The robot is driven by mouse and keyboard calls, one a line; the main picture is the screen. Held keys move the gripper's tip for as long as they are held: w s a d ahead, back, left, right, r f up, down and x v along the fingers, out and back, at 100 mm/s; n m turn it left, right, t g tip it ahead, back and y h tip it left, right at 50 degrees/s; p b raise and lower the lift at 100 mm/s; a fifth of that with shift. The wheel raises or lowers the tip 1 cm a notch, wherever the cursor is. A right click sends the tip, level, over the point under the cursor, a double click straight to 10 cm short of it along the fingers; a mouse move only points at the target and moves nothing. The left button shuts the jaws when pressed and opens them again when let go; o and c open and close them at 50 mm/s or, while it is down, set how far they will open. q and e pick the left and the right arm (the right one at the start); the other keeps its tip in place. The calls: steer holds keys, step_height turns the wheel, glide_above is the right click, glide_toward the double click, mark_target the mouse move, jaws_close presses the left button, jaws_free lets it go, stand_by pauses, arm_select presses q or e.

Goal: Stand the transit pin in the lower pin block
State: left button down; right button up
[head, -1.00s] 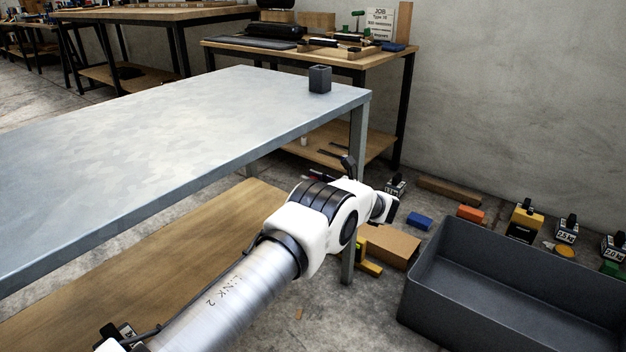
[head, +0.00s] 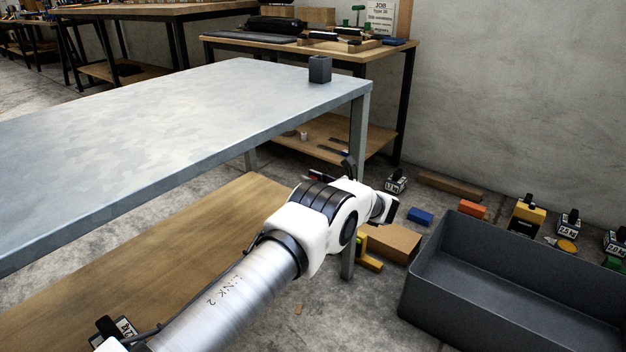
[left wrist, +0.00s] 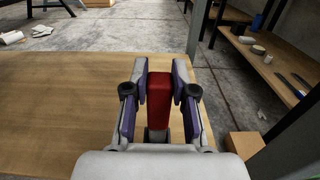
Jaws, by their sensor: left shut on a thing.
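My left gripper (left wrist: 160,78) is shut on a red, bar-shaped piece, which I take to be the transit pin (left wrist: 159,95). The pin stands lengthwise between the two fingers, above the wooden lower shelf (left wrist: 60,110). In the head view my left arm covers most of the gripper, and only a dark part and a bit of red show behind the wrist. A small dark grey square block (head: 319,70) with an open top stands on the far right corner of the grey table. I cannot tell whether it is the lower pin block. My right gripper is out of view.
The grey tabletop (head: 150,120) is otherwise bare. Its front edge and a leg (head: 359,125) stand close to my arm. A large grey bin (head: 500,285), a cardboard box (head: 392,242) and several weights lie on the floor to the right. A wooden bench (head: 300,52) stands behind.

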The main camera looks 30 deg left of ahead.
arm_select(q)
steer(key=shift+f+b, duration=0.9)
steer(key=shift+f, duration=0.2)
steer(key=c, duration=0.9)
jaws_free()
steer(key=shift+o, duration=0.2)
steer(key=shift+d, duration=0.1)
steer(key=s+d, duration=0.1)
steer(key=d, duration=1)
steer(key=shift+d, duration=0.4)
